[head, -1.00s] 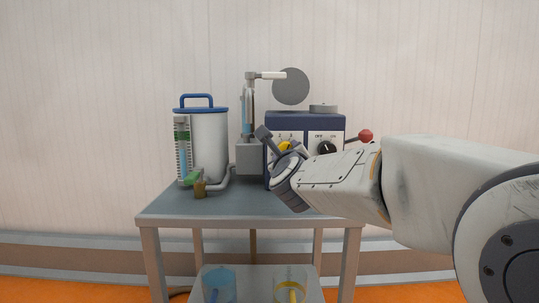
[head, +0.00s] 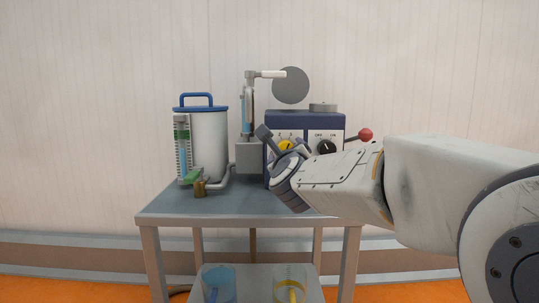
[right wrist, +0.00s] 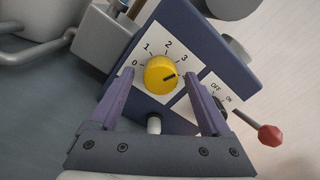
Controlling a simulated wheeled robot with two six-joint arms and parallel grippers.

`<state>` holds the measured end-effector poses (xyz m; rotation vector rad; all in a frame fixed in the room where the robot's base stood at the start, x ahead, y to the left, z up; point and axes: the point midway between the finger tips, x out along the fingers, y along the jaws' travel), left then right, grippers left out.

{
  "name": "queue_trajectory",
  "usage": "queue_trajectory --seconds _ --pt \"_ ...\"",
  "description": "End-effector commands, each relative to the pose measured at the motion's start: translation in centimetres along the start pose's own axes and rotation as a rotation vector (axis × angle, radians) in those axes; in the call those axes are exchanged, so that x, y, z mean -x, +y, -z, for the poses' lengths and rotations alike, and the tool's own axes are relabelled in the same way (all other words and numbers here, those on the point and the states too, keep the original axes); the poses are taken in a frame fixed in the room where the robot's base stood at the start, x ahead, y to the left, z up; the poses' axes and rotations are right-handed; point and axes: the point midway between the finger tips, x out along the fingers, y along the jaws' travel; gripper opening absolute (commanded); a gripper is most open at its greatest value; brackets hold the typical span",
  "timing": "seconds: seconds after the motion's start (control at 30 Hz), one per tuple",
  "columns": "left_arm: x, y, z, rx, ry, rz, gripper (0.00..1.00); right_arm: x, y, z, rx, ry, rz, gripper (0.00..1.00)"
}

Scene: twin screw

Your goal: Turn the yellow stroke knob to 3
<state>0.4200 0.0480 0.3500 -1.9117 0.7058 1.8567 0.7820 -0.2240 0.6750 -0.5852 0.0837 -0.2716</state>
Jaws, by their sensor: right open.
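The yellow stroke knob (head: 285,146) is on the front panel of the dark blue control box (head: 304,122). In the right wrist view the knob (right wrist: 158,72) shows whole, with the digits 0, 1, 2 and 3 around it. Its dark mark points to the right, past the 3, toward the right-hand finger. My right gripper (right wrist: 160,76) is open, with one finger on each side of the knob and a visible gap to it. In the head view my right gripper (head: 281,143) partly covers the panel below the knob. My left gripper is not in view.
A black OFF/ON switch (head: 326,148) sits right of the knob, and a red-ended lever (head: 365,135) sticks out at the box's right. A white tank with a blue lid (head: 207,140) stands left on the table (head: 240,207). Beakers stand on the shelf below.

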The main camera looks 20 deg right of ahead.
Motion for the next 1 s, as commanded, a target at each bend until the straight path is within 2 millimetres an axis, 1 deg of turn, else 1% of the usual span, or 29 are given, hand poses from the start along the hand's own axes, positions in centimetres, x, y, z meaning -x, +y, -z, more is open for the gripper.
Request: queue_trajectory --seconds 0.17,0.3,0.37,0.4,0.5,0.7,0.83,1.0 --pt "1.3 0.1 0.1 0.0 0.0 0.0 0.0 2.6 -0.2 -0.4 -0.001 -0.002 -0.003 0.81" --pt "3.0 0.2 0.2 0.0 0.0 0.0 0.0 6.0 -0.3 -0.7 -0.001 -0.004 -0.004 0.81" --pt "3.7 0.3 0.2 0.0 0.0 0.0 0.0 7.5 -0.2 -0.6 0.0 -0.003 -0.005 0.81" --pt "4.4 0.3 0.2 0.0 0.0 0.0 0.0 8.0 -0.3 -0.6 0.002 0.001 -0.004 0.81" --pt "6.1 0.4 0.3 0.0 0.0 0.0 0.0 8.3 -0.3 -0.5 0.005 0.011 -0.001 0.81" --pt "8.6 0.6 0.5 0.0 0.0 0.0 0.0 9.3 -0.2 -0.3 0.005 0.01 0.0 0.81" --pt "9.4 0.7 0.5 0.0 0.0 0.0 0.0 9.9 -0.1 -0.2 0.003 0.005 -0.001 0.81" --pt "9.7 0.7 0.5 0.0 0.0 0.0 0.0 10.2 0.0 0.0 0.001 0.002 -0.001 0.81"
